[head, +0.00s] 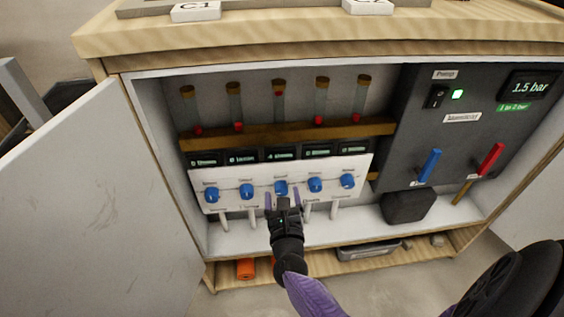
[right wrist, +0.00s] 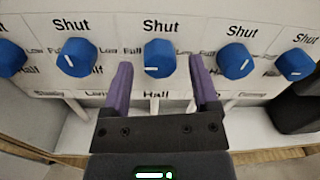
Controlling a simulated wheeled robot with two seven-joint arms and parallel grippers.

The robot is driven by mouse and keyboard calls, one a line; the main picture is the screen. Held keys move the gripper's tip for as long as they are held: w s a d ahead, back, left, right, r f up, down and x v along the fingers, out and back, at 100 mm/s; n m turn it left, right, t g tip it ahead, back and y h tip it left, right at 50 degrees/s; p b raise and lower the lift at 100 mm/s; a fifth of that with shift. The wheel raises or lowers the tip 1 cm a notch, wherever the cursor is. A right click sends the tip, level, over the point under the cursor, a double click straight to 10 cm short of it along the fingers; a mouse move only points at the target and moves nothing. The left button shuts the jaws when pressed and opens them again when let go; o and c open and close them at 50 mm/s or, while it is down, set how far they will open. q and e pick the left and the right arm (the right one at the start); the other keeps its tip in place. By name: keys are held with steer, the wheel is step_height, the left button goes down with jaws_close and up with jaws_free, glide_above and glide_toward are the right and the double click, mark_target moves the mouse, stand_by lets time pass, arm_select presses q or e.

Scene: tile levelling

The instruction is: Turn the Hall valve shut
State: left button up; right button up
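The Hall valve (right wrist: 158,58) is the middle blue knob in a row on a white panel, with "Shut" above it and "Hall" below. It also shows in the head view (head: 281,188). A short white mark shows low on its face, away from the "Shut" label. My right gripper (right wrist: 160,64) is open, with one purple finger on each side of the knob. I cannot tell whether the fingers touch it. In the head view, the right gripper (head: 282,200) is in front of the panel, reaching up from below. My left gripper is not in view.
Other blue knobs (head: 246,191) (head: 316,185) stand close on both sides. Above, the middle tube's red float (head: 279,93) sits high; the others sit low. Blue (head: 429,165) and red (head: 490,160) levers are at right. An open cabinet door (head: 70,200) stands at left.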

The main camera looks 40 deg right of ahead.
steer(key=c, duration=0.9)
jaws_close()
